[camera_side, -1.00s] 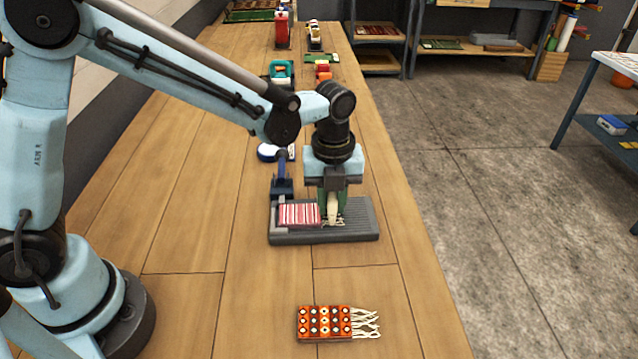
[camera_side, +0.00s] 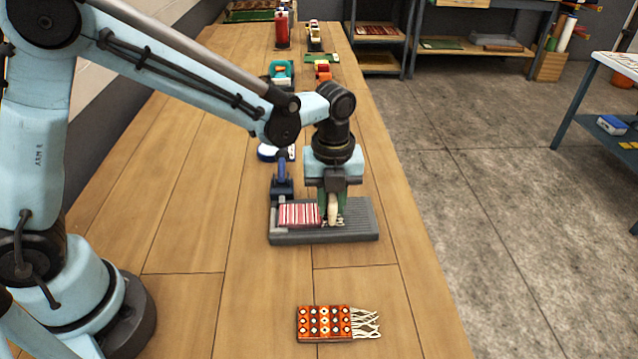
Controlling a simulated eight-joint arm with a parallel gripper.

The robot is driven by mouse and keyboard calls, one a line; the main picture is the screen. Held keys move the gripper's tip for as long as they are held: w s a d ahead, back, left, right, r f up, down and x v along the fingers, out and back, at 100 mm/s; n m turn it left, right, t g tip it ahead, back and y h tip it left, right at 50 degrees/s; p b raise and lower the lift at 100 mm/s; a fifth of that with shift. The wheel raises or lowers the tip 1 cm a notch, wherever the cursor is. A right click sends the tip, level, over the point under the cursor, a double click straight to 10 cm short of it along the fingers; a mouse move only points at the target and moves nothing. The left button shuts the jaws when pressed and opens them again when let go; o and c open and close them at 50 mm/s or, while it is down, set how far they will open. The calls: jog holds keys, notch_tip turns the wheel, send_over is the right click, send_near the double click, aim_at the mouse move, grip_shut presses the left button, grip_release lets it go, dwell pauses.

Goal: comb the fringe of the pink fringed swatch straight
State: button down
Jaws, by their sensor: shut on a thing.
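The pink fringed swatch (camera_side: 299,215), striped pink, red and white, lies flat on a grey ribbed board (camera_side: 362,222). Its fringe is on its right side, mostly hidden by my gripper and the tool. A dark blue clamp (camera_side: 282,183) stands at the board's left rear, beside the swatch. My gripper (camera_side: 333,198) points down over the fringe, with green fingers shut on a cream-coloured comb (camera_side: 332,211). The comb's lower end is down at the fringe beside the swatch's right edge. Its teeth and the exact lie of the strands are too small to make out.
An orange patterned swatch (camera_side: 325,323) with a tangled cream fringe lies on the wooden bench (camera_side: 250,285) in front. Behind the board are a blue and white round item (camera_side: 267,153), a teal item (camera_side: 281,71) and a red bottle (camera_side: 282,28). The bench's right side is clear.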

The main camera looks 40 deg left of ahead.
jog(key=shift+r, duration=0.1)
jog(key=shift+w+d, duration=0.15)
dwell(0.6)
jog(key=shift+f, duration=0.35)
dwell(0.6)
jog(key=shift+w+d, duration=1.5)
dwell(0.9)
jog(key=shift+r, duration=0.1)
jog(key=shift+r, duration=2.4)
jog(key=shift+s+a, duration=0.1)
